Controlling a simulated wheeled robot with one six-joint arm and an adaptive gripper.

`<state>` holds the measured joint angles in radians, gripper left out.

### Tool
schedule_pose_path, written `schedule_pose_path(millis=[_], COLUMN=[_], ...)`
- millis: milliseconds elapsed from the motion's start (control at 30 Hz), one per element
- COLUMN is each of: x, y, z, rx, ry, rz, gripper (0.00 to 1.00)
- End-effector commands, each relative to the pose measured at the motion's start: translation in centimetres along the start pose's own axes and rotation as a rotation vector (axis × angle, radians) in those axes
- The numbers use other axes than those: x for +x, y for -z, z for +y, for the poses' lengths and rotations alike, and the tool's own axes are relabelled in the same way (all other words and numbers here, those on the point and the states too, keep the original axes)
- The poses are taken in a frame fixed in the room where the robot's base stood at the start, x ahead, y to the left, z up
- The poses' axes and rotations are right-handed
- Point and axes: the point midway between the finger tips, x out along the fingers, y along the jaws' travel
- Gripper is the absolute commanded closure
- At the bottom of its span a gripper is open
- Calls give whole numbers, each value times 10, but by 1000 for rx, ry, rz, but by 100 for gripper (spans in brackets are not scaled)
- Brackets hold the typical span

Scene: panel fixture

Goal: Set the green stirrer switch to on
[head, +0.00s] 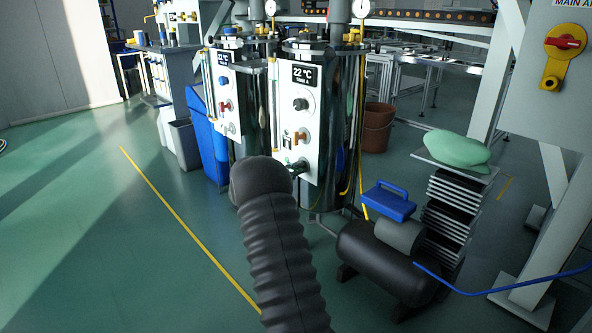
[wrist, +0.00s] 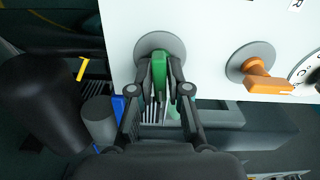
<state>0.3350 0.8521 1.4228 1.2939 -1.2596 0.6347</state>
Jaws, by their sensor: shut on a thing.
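The green stirrer switch (wrist: 159,68) stands out from a round grey base on the white panel in the wrist view. My gripper (wrist: 160,88) has its two dark fingers on either side of the green handle and is shut on it. In the head view my gripper (head: 297,168) is at the lower part of the white panel (head: 312,165) marked 22 °C, Tank A. The green switch cannot be made out there. How far the handle is turned, and any on or off marks, cannot be told.
An orange switch (wrist: 263,80) sits on the same panel close to the right of my gripper in the wrist view. A blue toolbox (head: 389,203) and a dark cylindrical machine (head: 375,260) stand right of the tank. Open floor lies to the left.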

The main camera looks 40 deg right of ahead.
Motion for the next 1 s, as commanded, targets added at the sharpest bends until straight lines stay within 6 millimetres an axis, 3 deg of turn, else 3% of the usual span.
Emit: schedule_pose_path(millis=[300, 833, 867, 900, 1000], x=[0, 0, 0, 0, 0], y=[1, 1, 1, 1, 0], z=[1, 2, 2, 2, 1], rx=[109, 128, 128, 128, 128], ry=[-1, -1, -1, -1, -1], rz=[2, 2, 2, 2, 1], gripper=[100, 100, 76, 66, 62])
